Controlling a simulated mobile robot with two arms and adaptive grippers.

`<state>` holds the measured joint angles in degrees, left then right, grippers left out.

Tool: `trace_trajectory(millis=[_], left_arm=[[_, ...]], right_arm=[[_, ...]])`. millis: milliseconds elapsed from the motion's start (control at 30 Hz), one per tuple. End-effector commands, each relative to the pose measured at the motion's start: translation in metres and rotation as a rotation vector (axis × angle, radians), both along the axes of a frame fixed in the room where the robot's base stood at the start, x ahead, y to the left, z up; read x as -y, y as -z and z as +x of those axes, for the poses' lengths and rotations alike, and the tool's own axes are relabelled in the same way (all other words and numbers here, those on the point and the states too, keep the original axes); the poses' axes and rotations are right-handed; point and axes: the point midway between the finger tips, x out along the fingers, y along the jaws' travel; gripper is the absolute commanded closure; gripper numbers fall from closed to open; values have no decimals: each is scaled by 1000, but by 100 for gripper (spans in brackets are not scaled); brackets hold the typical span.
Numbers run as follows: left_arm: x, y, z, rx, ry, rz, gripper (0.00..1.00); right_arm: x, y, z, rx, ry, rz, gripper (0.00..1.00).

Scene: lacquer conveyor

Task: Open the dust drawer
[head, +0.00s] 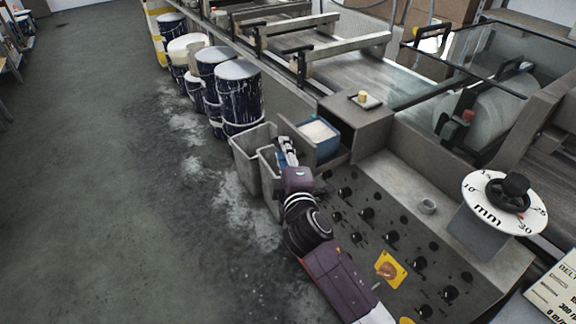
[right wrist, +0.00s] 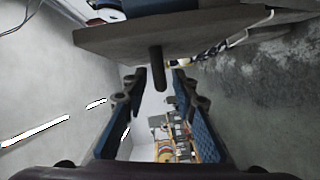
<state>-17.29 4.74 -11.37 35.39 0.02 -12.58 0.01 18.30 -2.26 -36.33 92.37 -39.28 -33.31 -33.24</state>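The dust drawer stands out from a grey metal housing (head: 357,122). Its grey front panel (head: 294,134) is clear of the housing, and a blue bin (head: 327,148) of whitish dust sits behind the panel. My right gripper (head: 286,148) is at the outer side of this panel. In the right wrist view the panel (right wrist: 110,42) spans the top, with a dark peg-like handle (right wrist: 157,68) sticking out. The fingers of my right gripper (right wrist: 160,82) are apart, one each side of the handle, with gaps showing. My left gripper is not in view.
Grey open bins (head: 252,150) stand on the floor close beside my right gripper. A sloping panel of black knobs (head: 400,225) lies to the right. Paint-stained drums (head: 238,92) line the conveyor (head: 365,75). The floor at left (head: 90,180) is clear.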

Motion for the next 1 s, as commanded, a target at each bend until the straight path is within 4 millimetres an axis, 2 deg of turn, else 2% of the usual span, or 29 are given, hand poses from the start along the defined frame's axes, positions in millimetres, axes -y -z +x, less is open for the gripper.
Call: trace_trajectory(millis=[400,533,700,1000], left_arm=[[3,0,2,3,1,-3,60],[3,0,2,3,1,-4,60],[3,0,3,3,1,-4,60],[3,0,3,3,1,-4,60]], right_arm=[[18,-4,-74,-4,-1,0,74],[22,-6,-92,-3,-2,-1,74],[26,-7,-105,-3,0,-1,74],[26,-8,-108,-2,1,-1,74]])
